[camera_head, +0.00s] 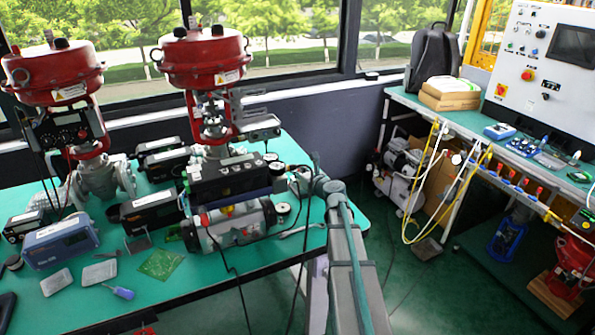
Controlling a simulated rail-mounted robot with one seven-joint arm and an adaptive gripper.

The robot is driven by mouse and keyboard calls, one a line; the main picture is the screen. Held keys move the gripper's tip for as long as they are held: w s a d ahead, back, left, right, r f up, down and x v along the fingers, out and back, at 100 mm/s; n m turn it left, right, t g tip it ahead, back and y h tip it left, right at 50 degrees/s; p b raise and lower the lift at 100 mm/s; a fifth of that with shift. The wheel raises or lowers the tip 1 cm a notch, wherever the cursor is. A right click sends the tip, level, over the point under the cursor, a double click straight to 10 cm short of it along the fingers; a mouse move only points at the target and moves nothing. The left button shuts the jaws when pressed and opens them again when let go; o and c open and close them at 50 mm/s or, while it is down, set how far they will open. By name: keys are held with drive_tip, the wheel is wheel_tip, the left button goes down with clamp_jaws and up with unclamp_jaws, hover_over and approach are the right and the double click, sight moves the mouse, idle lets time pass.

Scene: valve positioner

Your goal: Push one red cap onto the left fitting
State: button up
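Two large valves with red domed actuators stand on the green table, one at the far left (55,75) and one nearer the middle (203,58). A dark positioner box (230,180) sits at the base of the middle valve. In front of it lies a grey cylindrical actuator (238,224) with small red and yellow parts on top. I cannot make out which small parts are the red caps or the left fitting. A grey arm, probably mine, reaches up from the bottom centre to the table's right end. Its fingers cannot be made out.
A blue instrument (60,243), a green circuit board (161,264) and a blue-handled tool (118,291) lie at the table's front left. Black cables hang over the front edge. A right bench (480,135) holds boxes, a backpack (434,55) and a control panel (550,60).

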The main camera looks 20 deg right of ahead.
drive_tip(key=shift+f, duration=0.25)
drive_tip(key=o, duration=0.8)
drive_tip(key=shift+c, duration=0.2)
drive_tip(key=shift+s, duration=0.1)
